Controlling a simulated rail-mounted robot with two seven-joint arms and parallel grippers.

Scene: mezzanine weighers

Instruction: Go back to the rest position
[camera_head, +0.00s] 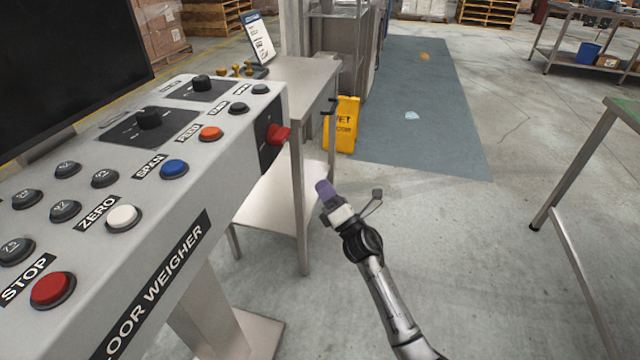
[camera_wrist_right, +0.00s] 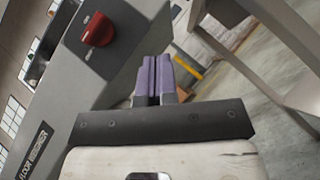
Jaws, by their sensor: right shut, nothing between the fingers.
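My right gripper (camera_head: 325,190) is in the middle of the head view, on an arm that comes up from the bottom right. Its purple fingers are together with nothing between them, and they show in the right wrist view (camera_wrist_right: 155,78). The gripper is in free air to the right of the weigher console (camera_head: 190,220), apart from it. The red switch (camera_head: 278,134) on the console's end panel is up and left of the fingers; it also shows in the wrist view (camera_wrist_right: 98,30). My left gripper is in neither view.
A steel table (camera_head: 300,70) with a lower shelf stands behind the console. A yellow wet-floor sign (camera_head: 342,125) stands beside it. A green-topped bench (camera_head: 625,108) is at the right edge. The concrete floor (camera_head: 450,250) between is clear.

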